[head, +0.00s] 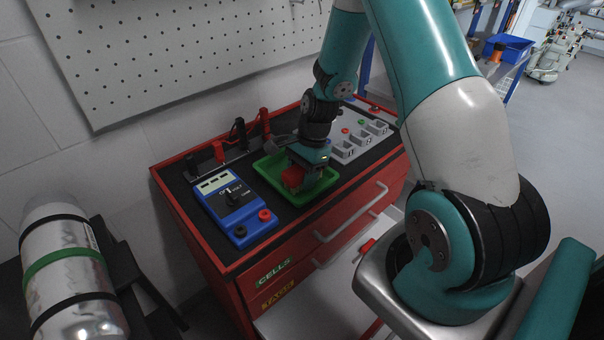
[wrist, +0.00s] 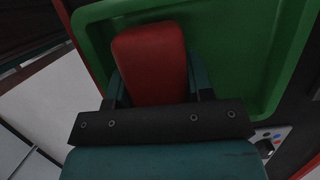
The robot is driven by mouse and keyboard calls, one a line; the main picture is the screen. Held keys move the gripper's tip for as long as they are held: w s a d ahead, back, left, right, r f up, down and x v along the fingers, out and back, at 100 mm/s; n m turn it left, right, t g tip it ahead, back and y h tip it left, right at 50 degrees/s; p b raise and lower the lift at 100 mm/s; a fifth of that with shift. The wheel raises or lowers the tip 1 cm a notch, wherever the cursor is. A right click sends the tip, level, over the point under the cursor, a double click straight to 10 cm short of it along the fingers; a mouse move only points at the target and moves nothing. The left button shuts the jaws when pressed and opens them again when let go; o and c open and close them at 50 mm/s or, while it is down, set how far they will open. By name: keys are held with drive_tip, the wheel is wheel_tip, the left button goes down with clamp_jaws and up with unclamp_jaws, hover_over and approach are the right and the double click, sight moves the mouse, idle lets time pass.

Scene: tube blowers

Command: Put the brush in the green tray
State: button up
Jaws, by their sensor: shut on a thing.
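The green tray (head: 270,172) sits on the dark top of the red cabinet. It fills much of the wrist view (wrist: 228,60). My gripper (head: 303,180) is over the tray, pointing down, and is shut on a red block-like thing, which I take to be the brush (head: 292,178). In the wrist view the red brush (wrist: 150,62) lies between the two fingers of my gripper (wrist: 152,85). The brush is over or inside the tray; I cannot tell whether it touches the tray floor. Its underside is hidden.
A blue meter (head: 232,208) stands left of the tray on the red cabinet (head: 222,268). Red and black clips (head: 240,135) stand behind it. A grey panel with sockets (head: 350,145) is to the right. A silver cylinder (head: 68,270) stands at the lower left.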

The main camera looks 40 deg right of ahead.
drive_tip(key=shift+f, duration=0.1)
drive_tip(key=o, duration=0.9)
drive_tip(key=shift+o, duration=0.2)
drive_tip(key=b+v, duration=0.1)
drive_tip(key=v, duration=1)
drive_tip(key=shift+d+r, duration=0.1)
drive_tip(key=shift+r, duration=0.25)
drive_tip(key=s+a+r+n, duration=0.2)
drive_tip(key=a+r+n, duration=0.25)
drive_tip(key=a, duration=0.25)
drive_tip(key=s+a+r+n, duration=0.35)
drive_tip(key=a+n, duration=0.25)
drive_tip(key=a, duration=0.2)
drive_tip(key=s+a+r+n, duration=0.2)
drive_tip(key=s+a+n, duration=0.3)
drive_tip(key=s+n, duration=0.2)
drive_tip(key=s+a+r+n, duration=0.3)
drive_tip(key=s+a+n, duration=0.2)
drive_tip(key=s+n, duration=0.2)
drive_tip(key=shift+y, duration=0.4)
